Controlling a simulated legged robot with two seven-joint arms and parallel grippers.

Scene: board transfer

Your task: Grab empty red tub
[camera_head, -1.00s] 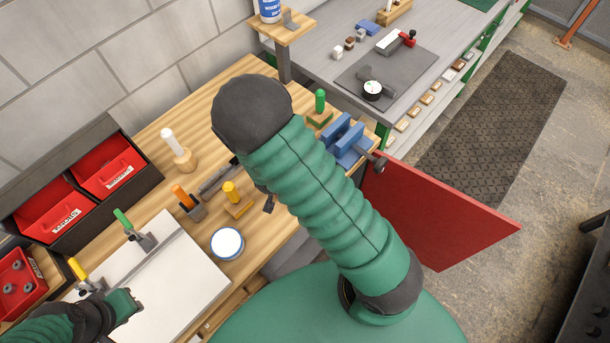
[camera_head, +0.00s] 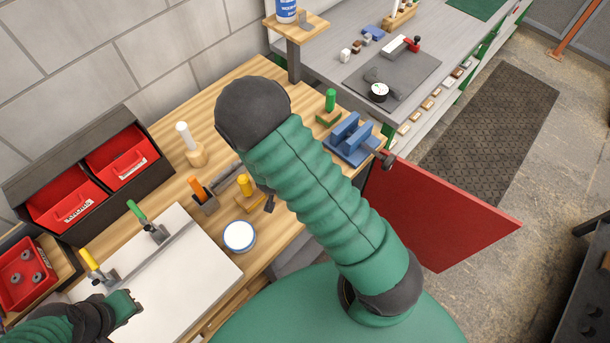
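Two red tubs sit side by side in a black rack at the left against the wall: a left tub (camera_head: 67,205) and a right tub (camera_head: 122,160). Both have white labels and appear empty from here. A third red tub (camera_head: 24,272) at the far left edge holds several grey round parts. My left gripper (camera_head: 131,303) is low at the left over the white board, apart from the tubs; its finger opening is unclear. My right arm crosses the middle of the view, and its gripper is hidden behind it.
The white board (camera_head: 190,270) carries a green-handled clamp (camera_head: 148,222) and a yellow-handled clamp (camera_head: 98,268). A round white-topped container (camera_head: 239,236), a white-handled tool (camera_head: 190,145) and a blue vise (camera_head: 352,140) stand on the wooden bench. A red panel (camera_head: 435,215) is at the right.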

